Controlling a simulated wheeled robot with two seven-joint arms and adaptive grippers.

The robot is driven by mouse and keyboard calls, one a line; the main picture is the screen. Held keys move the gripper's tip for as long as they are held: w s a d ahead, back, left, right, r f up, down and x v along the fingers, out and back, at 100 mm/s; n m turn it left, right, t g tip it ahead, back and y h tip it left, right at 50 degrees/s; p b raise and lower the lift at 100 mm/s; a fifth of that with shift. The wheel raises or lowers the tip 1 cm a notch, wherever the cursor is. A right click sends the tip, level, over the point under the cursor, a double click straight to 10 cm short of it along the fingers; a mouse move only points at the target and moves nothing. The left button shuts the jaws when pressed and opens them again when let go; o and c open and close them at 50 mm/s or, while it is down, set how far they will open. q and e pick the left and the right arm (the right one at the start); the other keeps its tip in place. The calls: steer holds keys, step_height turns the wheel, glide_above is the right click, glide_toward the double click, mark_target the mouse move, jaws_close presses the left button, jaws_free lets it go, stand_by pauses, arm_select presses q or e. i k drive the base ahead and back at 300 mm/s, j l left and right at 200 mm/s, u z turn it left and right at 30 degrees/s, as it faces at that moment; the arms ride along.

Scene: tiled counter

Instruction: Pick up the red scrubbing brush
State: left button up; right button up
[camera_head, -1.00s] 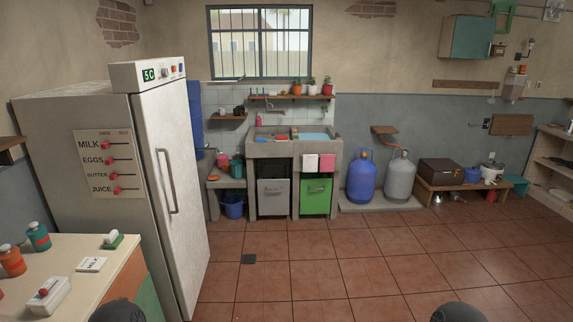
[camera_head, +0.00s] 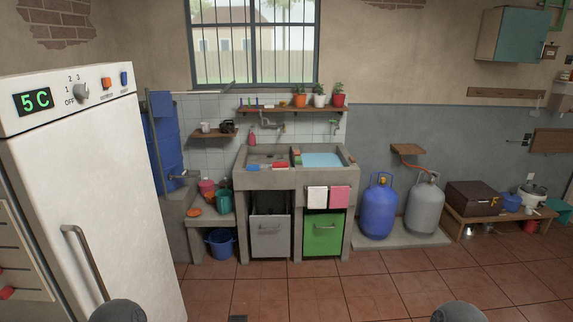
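A small red item (camera_head: 280,165), which looks like the red scrubbing brush, lies on the front ledge of the concrete sink (camera_head: 262,180). It is too small to make out bristles or a handle. A flat blue item (camera_head: 253,167) lies to its left on the same ledge. Two dark rounded parts of my own body show at the bottom edge. Neither gripper can be seen, and nothing of mine is near the sink.
A white fridge (camera_head: 95,200) stands close on the left. A basin of blue water (camera_head: 322,160) is right of the red item. Blue and grey gas cylinders (camera_head: 378,210) stand right of the sink. The tiled floor (camera_head: 300,300) before the sink is clear.

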mark_target(277, 166)
steer(key=i+l+u, duration=0.1)
steer(key=i, duration=1.3)
